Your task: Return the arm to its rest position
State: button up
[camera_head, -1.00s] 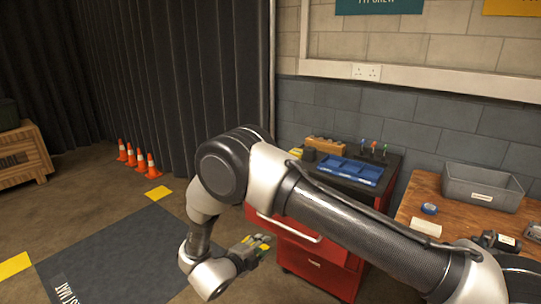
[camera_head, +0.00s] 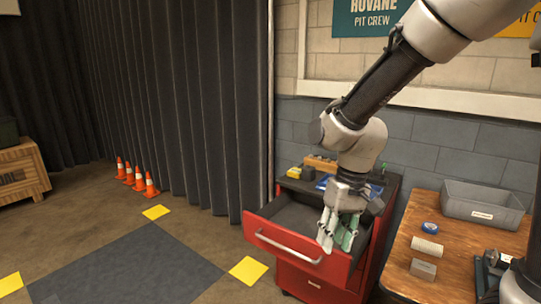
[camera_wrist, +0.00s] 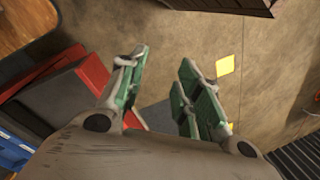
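My gripper (camera_head: 338,238) hangs pointing down over the right side of an open drawer (camera_head: 262,226) of the red tool cabinet (camera_head: 372,268) in the head view. My arm reaches in from the upper right and bends down to it. In the wrist view the green-padded fingers of my gripper (camera_wrist: 163,90) stand apart with nothing between them. The drawer's left part looks dark and empty; its right part is hidden behind my gripper. Whether the fingers touch the drawer cannot be told.
A wooden bench (camera_head: 400,283) at right holds a grey bin (camera_head: 482,207), blue tape (camera_head: 431,228), a white roll (camera_head: 427,247) and a small grey block (camera_head: 423,268). Orange cones (camera_head: 150,184) stand by the dark curtain (camera_head: 180,100).

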jog(key=s+d+r+m+t, duration=0.1)
jog(key=s+d+r, duration=0.2)
jog(key=d, duration=0.4)
jog(key=s+d+r+m+t+h, duration=0.1)
jog(key=s+d+r+t, duration=0.1)
jog(key=s+d+r, duration=0.2)
jog(key=s+d+r+m+t, duration=0.1)
jog(key=s+d+r+t, duration=0.1)
jog(key=d+r, duration=0.5)
jog(key=s+d, duration=0.1)
jog(key=d, duration=0.2)
jog(key=shift+s+d+h, duration=0.3)
jog(key=shift+s, duration=0.05)
